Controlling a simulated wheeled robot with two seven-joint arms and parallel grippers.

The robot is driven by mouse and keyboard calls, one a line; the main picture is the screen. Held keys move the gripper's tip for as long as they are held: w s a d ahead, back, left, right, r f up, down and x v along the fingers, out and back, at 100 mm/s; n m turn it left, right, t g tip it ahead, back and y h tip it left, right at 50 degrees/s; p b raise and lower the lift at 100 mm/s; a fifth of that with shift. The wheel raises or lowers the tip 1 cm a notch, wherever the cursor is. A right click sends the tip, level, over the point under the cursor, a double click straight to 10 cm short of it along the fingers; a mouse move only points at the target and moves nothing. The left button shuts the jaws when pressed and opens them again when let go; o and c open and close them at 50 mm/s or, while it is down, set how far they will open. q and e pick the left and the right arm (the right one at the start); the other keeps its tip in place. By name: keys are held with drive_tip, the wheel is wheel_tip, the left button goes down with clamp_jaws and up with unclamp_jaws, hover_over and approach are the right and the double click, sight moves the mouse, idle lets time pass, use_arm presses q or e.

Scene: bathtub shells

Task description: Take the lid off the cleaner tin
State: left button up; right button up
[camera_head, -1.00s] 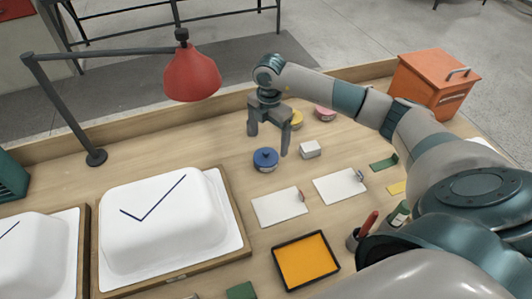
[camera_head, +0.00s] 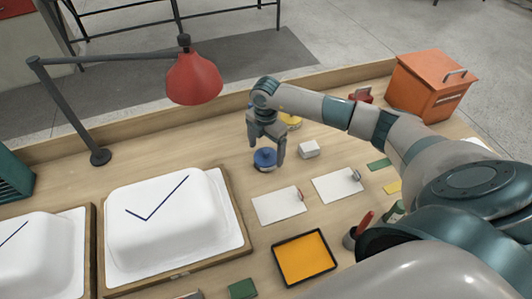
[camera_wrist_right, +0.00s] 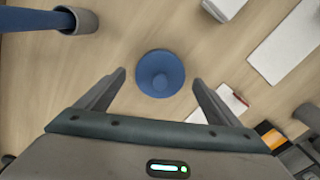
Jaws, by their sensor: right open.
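The cleaner tin appears to be the round blue tin (camera_head: 265,165) on the bench. Its blue lid (camera_head: 264,154) with a raised knob is on it. My right gripper (camera_head: 267,150) is open and points down just over the tin, its fingers to either side of the lid. In the right wrist view the blue lid (camera_wrist_right: 160,73) lies between the two spread fingers of the right gripper (camera_wrist_right: 160,79), with a gap on each side. My left gripper is not in view.
A small white block (camera_head: 309,149) stands close to the right of the tin. A yellow tin (camera_head: 292,121) is behind, partly hidden by my arm. White cards (camera_head: 279,205), an orange tray (camera_head: 304,260) and a white tub shell (camera_head: 160,230) lie nearer. A red lamp (camera_head: 194,78) hangs left.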

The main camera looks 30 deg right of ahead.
drive_tip(key=shift+f, duration=0.25)
drive_tip(key=c, duration=1.1)
drive_tip(key=shift+r, duration=0.1)
